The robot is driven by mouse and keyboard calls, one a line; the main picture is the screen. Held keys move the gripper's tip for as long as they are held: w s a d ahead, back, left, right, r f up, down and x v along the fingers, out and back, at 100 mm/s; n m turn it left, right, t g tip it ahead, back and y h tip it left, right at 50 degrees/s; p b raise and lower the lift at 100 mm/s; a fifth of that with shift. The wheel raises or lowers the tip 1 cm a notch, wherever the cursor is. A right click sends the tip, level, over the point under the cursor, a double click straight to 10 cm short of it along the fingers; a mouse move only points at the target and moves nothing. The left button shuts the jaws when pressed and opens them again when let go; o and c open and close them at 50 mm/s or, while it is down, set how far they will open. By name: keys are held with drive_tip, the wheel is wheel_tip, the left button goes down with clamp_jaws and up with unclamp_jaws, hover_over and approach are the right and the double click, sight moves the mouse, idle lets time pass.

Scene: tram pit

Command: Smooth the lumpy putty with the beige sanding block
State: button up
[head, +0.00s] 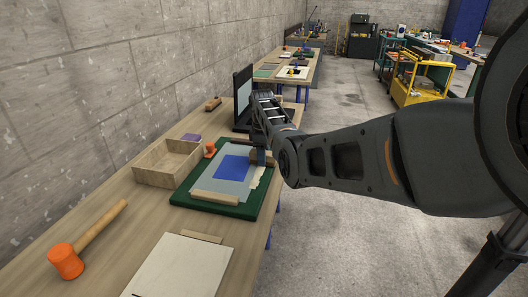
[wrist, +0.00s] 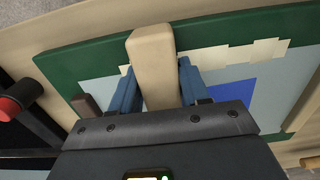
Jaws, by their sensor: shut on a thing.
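My gripper (head: 260,158) is at the right far side of the green board (head: 180,197), its blue fingers (wrist: 155,88) shut on a beige block (wrist: 152,62). The block lies across or just over the board's edge; whether it touches the surface I cannot tell. The board carries a grey panel (head: 204,173) with a blue rectangle (head: 231,167). Cream, jagged-edged putty (head: 256,178) runs along the panel's right side, and shows beside the block in the wrist view (wrist: 238,52). My arm and gripper hide part of the board's far right corner.
A beige bar (head: 215,198) lies on the board's near side. An orange mallet (head: 68,260) and pale sheet (head: 180,265) lie nearer. A dark upright screen (head: 243,97) stands behind.

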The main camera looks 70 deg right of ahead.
sight(254, 186)
drive_tip(key=shift+a, duration=0.1)
drive_tip(key=shift+a+r+p, duration=0.1)
drive_tip(key=shift+a+p, duration=0.3)
drive_tip(key=shift+p, duration=0.4)
drive_tip(key=shift+a+f+p, duration=0.2)
drive_tip(key=shift+a+p, duration=0.1)
drive_tip(key=shift+a, duration=0.1)
drive_tip(key=shift+s+a+p, duration=0.1)
drive_tip(key=shift+a+p, duration=0.55)
drive_tip(key=shift+p, duration=0.5)
drive_tip(key=shift+a+r, duration=0.15)
drive_tip(key=shift+a, duration=0.55)
drive_tip(key=shift+s+a, duration=0.2)
drive_tip(key=shift+a, duration=1.95)
drive_tip(key=shift+s+a, duration=0.15)
drive_tip(key=shift+a, duration=2.05)
